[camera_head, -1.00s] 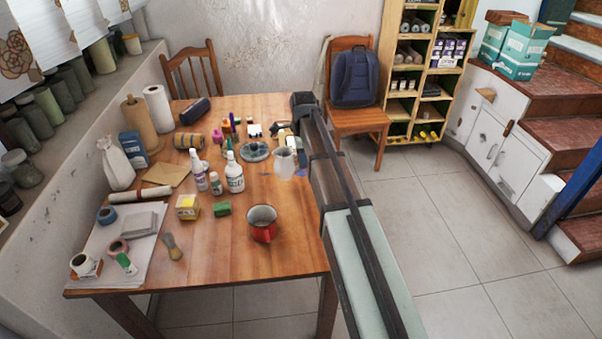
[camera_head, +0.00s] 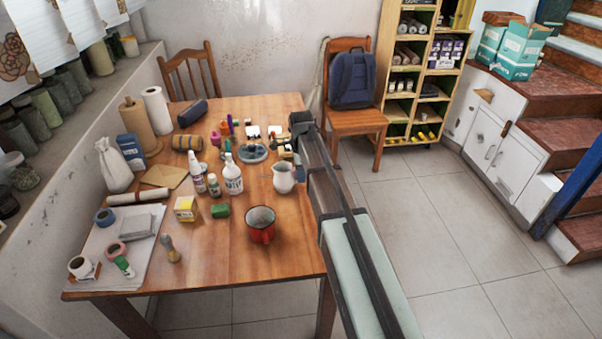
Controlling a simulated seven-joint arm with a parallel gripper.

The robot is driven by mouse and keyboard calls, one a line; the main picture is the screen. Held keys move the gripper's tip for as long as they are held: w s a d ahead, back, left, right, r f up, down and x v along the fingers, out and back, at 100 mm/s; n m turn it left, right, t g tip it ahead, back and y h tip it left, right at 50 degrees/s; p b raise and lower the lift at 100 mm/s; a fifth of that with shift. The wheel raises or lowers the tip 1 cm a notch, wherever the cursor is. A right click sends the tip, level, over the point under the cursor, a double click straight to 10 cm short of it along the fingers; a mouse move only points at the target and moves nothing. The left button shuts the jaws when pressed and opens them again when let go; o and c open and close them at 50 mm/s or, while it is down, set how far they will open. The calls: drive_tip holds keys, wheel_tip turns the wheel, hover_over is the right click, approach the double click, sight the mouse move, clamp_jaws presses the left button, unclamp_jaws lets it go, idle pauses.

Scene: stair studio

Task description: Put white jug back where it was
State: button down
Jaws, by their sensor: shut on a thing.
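The white jug (camera_head: 283,179) is upright at the right part of the wooden table (camera_head: 205,255), near its right edge. My gripper (camera_head: 297,160) is at the jug's right and far side, shut on it. My arm comes in from the lower right and hides part of the table's right edge. I cannot tell whether the jug's base touches the table top.
A red mug (camera_head: 261,226) stands in front of the jug. A grey round dish (camera_head: 253,152) lies behind it to the left. Bare wood surrounds the mug.

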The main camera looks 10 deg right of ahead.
drive_tip(key=c, duration=1.1)
unclamp_jaws()
drive_tip(key=shift+r, duration=0.1)
wheel_tip(320, 180, up, 12)
drive_tip(key=shift+r, duration=0.1)
